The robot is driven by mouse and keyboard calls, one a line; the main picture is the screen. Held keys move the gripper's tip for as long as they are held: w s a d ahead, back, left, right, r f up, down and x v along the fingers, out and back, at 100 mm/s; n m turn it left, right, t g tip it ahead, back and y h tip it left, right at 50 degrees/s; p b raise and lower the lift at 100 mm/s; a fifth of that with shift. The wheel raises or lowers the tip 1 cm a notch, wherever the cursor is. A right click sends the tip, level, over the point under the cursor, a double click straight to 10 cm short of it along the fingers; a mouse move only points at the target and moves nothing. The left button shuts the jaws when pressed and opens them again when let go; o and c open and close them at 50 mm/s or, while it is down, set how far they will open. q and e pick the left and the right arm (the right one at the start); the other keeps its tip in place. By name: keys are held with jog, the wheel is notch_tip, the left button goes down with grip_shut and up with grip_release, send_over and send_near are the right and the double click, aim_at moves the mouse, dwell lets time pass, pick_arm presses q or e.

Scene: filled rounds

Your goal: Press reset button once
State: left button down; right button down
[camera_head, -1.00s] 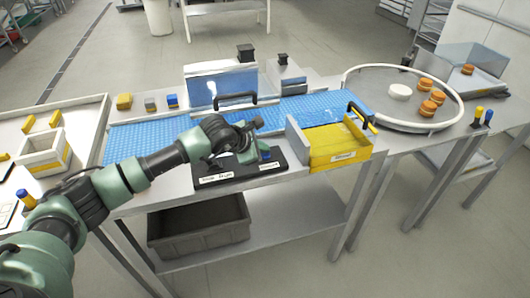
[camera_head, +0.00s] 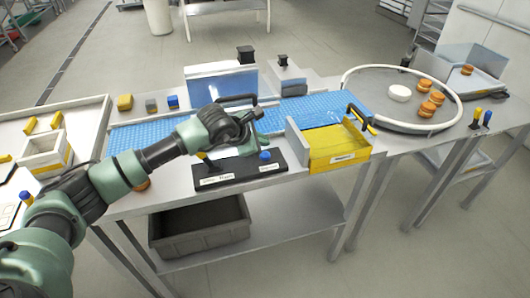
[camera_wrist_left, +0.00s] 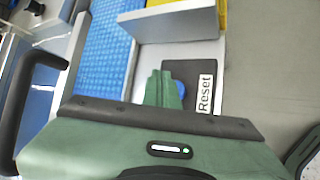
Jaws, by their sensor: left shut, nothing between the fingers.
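A black control panel (camera_head: 240,177) sits at the front edge of the table, with white labels on its front. A blue button (camera_head: 265,156) stands at its right end. In the left wrist view the button (camera_wrist_left: 181,89) is partly hidden behind my fingers, beside a label (camera_wrist_left: 205,92) reading "Reset". A yellow button (camera_head: 203,156) is at the panel's left end. My left gripper (camera_head: 254,147) is shut and empty, just left of and above the blue button; its fingers (camera_wrist_left: 161,76) also show in the left wrist view. I cannot tell contact. My right gripper is not in view.
A blue conveyor belt (camera_head: 300,110) runs behind the panel, with a black-handled clear guard (camera_head: 222,84) over it. A yellow bin (camera_head: 338,147) and grey plate (camera_head: 297,140) stand close on the right. A round turntable (camera_head: 385,110) holding several pucks is farther right.

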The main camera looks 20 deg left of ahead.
aim_at(263, 156)
pick_arm(q)
jog(key=shift+r+p, duration=0.45)
jog(key=shift+r, duration=1.2)
